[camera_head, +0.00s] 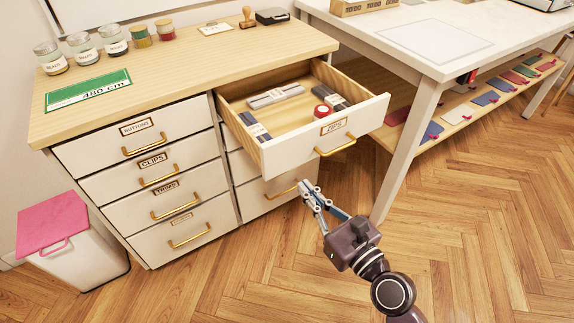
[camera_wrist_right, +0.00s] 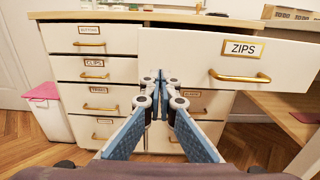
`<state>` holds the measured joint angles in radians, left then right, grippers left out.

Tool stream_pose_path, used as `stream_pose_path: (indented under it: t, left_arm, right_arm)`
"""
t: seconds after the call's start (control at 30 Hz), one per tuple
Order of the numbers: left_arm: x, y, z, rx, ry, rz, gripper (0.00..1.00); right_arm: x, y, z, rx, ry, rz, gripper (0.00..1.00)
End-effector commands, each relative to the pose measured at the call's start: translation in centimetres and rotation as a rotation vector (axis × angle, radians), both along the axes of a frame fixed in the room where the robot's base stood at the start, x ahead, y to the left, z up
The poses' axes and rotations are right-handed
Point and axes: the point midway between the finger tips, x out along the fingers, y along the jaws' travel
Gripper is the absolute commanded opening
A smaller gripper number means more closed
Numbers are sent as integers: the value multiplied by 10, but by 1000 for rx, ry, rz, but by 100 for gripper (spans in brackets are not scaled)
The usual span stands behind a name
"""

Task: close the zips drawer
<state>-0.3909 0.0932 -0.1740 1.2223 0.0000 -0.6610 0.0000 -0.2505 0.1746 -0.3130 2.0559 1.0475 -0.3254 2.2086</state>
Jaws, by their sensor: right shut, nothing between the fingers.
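The zips drawer (camera_head: 294,152) is pulled open from the top of the cabinet's right column. Its white front has a ZIPS label and a gold handle (camera_head: 336,146). Inside lie several dark and grey packets (camera_head: 276,95) and a red round item (camera_head: 321,113). In the right wrist view the drawer front (camera_wrist_right: 222,60) is at the upper right, its handle (camera_wrist_right: 240,77) facing me. My right gripper (camera_head: 307,188) is shut and empty, below and in front of the drawer front, apart from it in the head view. My left gripper is not in view.
The cabinet (camera_head: 190,50) has other drawers, labelled BUTTONS, CLIPS and TRIMS, all shut. Jars (camera_head: 83,48) stand on its top. A white table (camera_head: 440,65) with a low shelf stands on the right. A pink-lidded bin (camera_head: 70,245) is at the left. The wooden floor in front is clear.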

Motion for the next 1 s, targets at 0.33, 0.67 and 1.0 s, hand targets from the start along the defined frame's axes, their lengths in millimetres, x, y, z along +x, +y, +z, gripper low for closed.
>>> stream_pose_path:
  t: [0.33, 0.67, 1.0]
  left_arm:
    - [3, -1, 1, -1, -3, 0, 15]
    - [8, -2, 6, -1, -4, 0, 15]
    - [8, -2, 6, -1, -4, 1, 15]
  right_arm:
    - [56, 40, 0, -2, -3, 0, 0]
    - [71, 51, -1, -4, -1, -1, 0]
    - [72, 51, -1, -4, 0, -1, 0]
